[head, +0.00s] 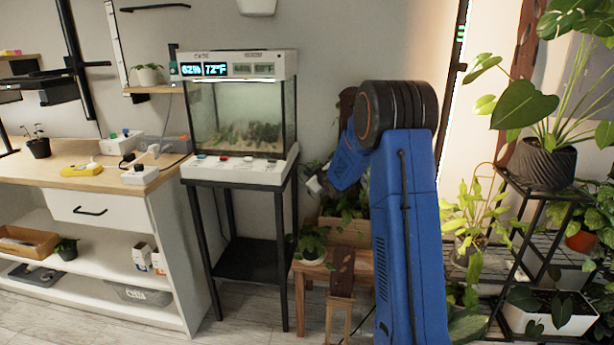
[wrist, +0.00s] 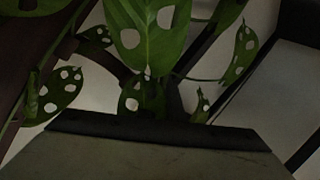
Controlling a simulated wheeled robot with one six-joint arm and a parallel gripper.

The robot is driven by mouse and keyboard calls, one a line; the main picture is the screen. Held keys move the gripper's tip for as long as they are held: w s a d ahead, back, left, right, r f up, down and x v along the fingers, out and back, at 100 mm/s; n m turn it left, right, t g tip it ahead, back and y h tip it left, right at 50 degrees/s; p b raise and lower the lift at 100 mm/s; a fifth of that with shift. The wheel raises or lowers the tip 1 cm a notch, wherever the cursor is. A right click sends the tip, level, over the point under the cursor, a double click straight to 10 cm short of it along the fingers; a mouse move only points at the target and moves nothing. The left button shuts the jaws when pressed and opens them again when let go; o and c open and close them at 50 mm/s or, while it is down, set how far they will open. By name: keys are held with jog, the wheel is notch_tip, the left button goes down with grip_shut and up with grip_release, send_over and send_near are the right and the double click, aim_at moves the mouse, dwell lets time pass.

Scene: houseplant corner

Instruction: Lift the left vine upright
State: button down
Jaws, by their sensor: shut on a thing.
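The vine (wrist: 160,45), with green leaves full of holes, fills the upper middle of the wrist view. My gripper (wrist: 155,92) shows there as dark fingers on both sides of its stem. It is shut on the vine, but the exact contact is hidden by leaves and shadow. The leaf above the grip points up in that picture. In the head view, my blue arm bends down toward a wooden planter (head: 345,232) with leafy plants, and the fingertips cannot be made out. Which vine is the left one cannot be told from the head view.
A glass terrarium (head: 240,115) on a black stand is left of my arm. A small potted plant (head: 312,247) sits on a wooden stool. A black plant stand (head: 520,215) with a large potted plant (head: 537,165) is at the right. A wooden-topped bench (head: 90,175) is at the far left.

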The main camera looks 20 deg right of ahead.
jog(key=c, duration=1.9)
grip_release()
jog(key=shift+a, duration=0.1)
jog(key=s+a+r+m+g+h, duration=0.1)
jog(key=s+a+r+g, duration=0.1)
jog(key=s, duration=1.2)
jog(key=s+a+r+m+g, duration=0.1)
jog(key=s+a+r, duration=0.4)
jog(key=s, duration=0.9)
jog(key=shift+s+a+r+g+h, duration=0.25)
jog(key=shift+a+g+h, duration=0.15)
jog(key=shift+a+g, duration=0.1)
